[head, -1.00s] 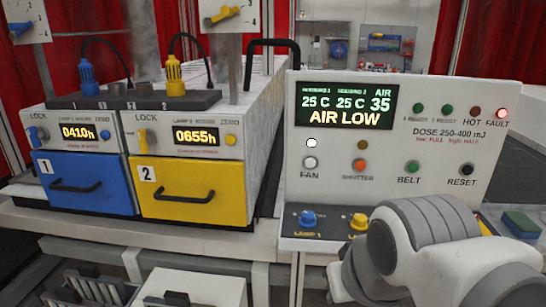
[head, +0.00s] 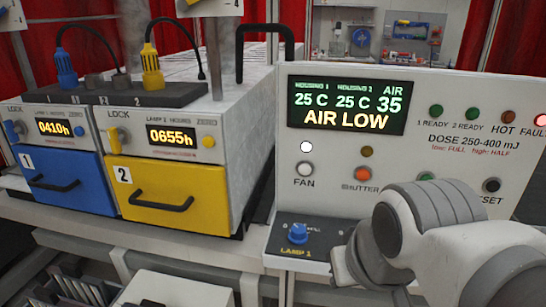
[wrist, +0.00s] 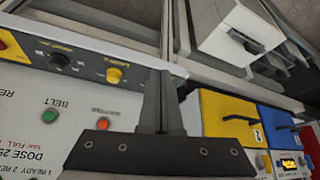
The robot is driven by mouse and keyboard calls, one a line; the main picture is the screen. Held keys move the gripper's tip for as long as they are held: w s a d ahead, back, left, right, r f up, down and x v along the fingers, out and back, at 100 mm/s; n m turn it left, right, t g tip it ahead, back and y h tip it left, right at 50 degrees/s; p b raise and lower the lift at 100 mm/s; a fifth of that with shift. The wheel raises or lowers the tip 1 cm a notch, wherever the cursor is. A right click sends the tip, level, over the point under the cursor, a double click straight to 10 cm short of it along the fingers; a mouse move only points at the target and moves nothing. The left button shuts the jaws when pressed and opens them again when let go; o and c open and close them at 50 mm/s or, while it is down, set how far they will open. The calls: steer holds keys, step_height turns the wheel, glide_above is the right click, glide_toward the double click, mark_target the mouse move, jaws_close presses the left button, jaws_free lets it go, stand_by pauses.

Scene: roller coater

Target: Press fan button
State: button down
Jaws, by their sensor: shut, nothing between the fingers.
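The white round FAN button (head: 304,168) is at the left of the control panel (head: 285,215) in the head view, with a bright white lamp (head: 306,146) above it. The button is clear of the arm there. In the wrist view my gripper (wrist: 163,74) is shut and empty, in front of the panel (wrist: 30,95), which looks upside down. The FAN button does not show in the wrist view, where the gripper covers the area beside the orange SHUTTER button (wrist: 102,123). In the head view my arm shows at lower right, but the fingers cannot be made out.
The display (head: 347,104) reads AIR LOW. A blue lamp knob (head: 298,233) juts from the ledge below the FAN button. Blue (head: 67,183) and yellow (head: 165,193) drawers with black handles stand to the left. A black hose or handle (head: 265,32) rises behind the panel.

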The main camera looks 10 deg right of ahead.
mark_target(305, 169)
stand_by(0.3)
steer(key=w+a+n+t+h, duration=0.2)
steer(key=w+n+h, duration=0.2)
steer(key=w, duration=1.7)
steer(key=shift+w+a+f+n+p, duration=0.25)
steer(key=shift+n+p, duration=0.1)
steer(key=shift+n, duration=0.85)
steer(key=shift+d, duration=0.1)
steer(key=shift+w+d+p, duration=0.45)
steer(key=shift+w+p, duration=0.15)
steer(key=shift+w, duration=0.8)
steer(key=shift+w+d+p, duration=0.45)
steer(key=shift+w+p, duration=0.2)
steer(key=shift+w, duration=0.7)
steer(key=shift+w+d+p, duration=0.45)
steer(key=shift+w+p, duration=0.15)
steer(key=shift+w, duration=0.8)
